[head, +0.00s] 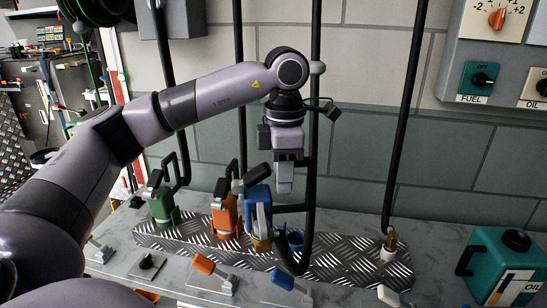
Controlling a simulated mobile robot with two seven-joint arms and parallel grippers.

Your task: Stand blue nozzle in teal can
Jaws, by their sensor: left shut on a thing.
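The blue nozzle (257,201) is near the middle of the head view, with a grey lever and a brass-coloured lower end. My left gripper (285,188) points down beside it and is shut on it; the exact grip is partly hidden. A black hose runs from the nozzle to the right and loops down. The blue nozzle appears beside a blue ring socket (295,240) in the metal plate, not in it. The teal can (495,268) stands at the far right, with a black cap on top and a dark handle. My right gripper is out of view.
A green nozzle (162,207) and an orange nozzle (225,216) stand on the tread plate (340,268), left of the blue one. Several coloured-tipped levers line the front. Hoses hang before the wall.

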